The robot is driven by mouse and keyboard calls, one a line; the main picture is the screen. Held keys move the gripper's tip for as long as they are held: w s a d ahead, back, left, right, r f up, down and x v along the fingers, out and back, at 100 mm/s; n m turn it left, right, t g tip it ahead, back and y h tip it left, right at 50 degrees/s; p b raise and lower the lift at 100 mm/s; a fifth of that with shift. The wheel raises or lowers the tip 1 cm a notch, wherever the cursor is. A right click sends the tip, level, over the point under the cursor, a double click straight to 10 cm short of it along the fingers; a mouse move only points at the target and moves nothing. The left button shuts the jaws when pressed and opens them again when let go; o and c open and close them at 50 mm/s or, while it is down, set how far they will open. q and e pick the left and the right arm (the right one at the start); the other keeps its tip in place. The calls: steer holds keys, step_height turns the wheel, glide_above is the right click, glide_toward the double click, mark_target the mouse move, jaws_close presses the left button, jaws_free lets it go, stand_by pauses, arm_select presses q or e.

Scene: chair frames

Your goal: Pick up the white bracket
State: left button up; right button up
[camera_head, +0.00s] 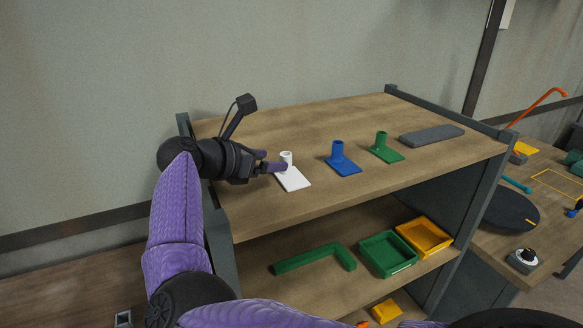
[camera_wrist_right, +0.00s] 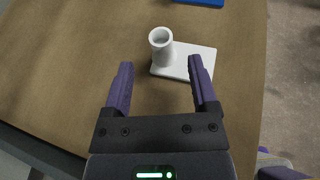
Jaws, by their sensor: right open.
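The white bracket (camera_head: 292,180) is a flat plate with a short upright tube, standing on the top shelf near its left end. My right gripper (camera_head: 272,161) is at the bracket's left side in the head view, with its fingers pointing at the tube. My left gripper is not in view.
A blue bracket (camera_head: 341,162) and a green bracket (camera_head: 385,150) stand to the right on the wooden top shelf (camera_head: 300,118). A grey slab (camera_head: 432,135) lies farther right. Green (camera_head: 388,255) and yellow trays (camera_head: 424,236) sit on the shelf below.

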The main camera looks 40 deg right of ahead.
mark_target(291, 170)
steer(key=p+x, duration=0.1)
steer(key=x, duration=0.4)
steer(key=shift+s+d, duration=0.1)
jaws_close()
